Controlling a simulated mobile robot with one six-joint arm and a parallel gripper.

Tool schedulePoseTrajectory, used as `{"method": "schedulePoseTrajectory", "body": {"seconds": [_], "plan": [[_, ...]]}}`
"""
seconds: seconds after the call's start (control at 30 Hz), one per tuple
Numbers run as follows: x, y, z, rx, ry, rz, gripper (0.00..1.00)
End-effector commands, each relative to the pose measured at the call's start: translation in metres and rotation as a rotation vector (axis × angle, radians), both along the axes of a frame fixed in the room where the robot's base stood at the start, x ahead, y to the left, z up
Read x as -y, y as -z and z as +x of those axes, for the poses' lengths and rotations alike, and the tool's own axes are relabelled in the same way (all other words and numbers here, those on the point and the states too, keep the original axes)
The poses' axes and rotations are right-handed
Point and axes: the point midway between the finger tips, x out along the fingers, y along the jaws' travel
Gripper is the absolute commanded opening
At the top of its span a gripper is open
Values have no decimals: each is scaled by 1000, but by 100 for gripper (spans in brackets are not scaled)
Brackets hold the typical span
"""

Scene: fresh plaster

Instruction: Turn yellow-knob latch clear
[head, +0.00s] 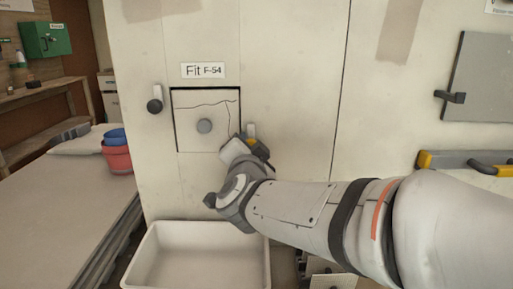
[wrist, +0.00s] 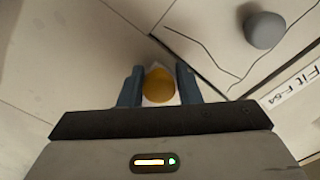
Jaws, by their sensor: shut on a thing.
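The yellow knob (wrist: 159,86) sits between the two blue-grey fingers of my gripper (wrist: 160,70) in the wrist view, and the jaws are shut on it. A pale latch piece shows behind the knob. In the head view my gripper (head: 252,145) is at the right edge of the square panel (head: 190,133), and the pale upper end of the latch (head: 250,130) sticks up above it. The knob is mostly hidden there. The panel has a grey round knob (head: 204,126), which also shows in the wrist view (wrist: 264,30), and a crack line across its top.
A white bin (head: 197,264) stands below. A bench with red and blue tubs (head: 117,157) is left. A yellow-ended tool (head: 468,161) sits right.

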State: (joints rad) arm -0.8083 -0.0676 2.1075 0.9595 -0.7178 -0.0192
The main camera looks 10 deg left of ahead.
Motion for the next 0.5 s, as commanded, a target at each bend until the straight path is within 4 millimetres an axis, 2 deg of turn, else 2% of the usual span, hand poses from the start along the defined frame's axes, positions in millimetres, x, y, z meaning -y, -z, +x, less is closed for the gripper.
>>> {"method": "schedulePoseTrajectory", "body": {"seconds": [0.03,0.07,0.1,0.3,0.5], "plan": [[5,-7,2,11,14,12,8],[5,-7,2,11,14,12,31],[5,-7,2,11,14,12,35],[4,-6,2,11,13,10,50],[3,-4,1,7,9,6,50]]}}
